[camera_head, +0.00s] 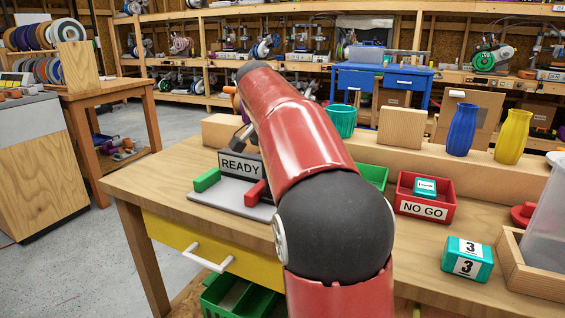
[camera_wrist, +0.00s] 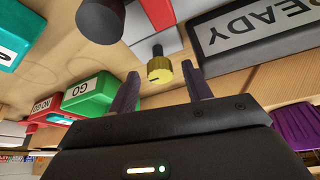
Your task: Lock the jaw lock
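A vise-like fixture stands on the bench, with a grey base plate (camera_head: 232,196), a green block (camera_head: 207,180) at left and a red block (camera_head: 256,194) at right. A READY sign (camera_head: 240,165) stands behind it and shows upside down in the wrist view (camera_wrist: 258,27). A small yellow knob with a dark top (camera_wrist: 159,70), perhaps the jaw lock, shows in the wrist view. My gripper (camera_wrist: 160,72) is open, its two fingers on either side of the knob in the picture. I cannot tell whether they touch it. My arm hides the gripper in the head view.
A dark round-ended cylinder (camera_wrist: 101,20) lies close to the fingers. Right of my arm are a green GO bin (camera_head: 373,176), a red NO GO bin (camera_head: 425,206) holding a teal box, another teal box marked 3 (camera_head: 467,260), and vases. A yellow drawer (camera_head: 205,248) is below.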

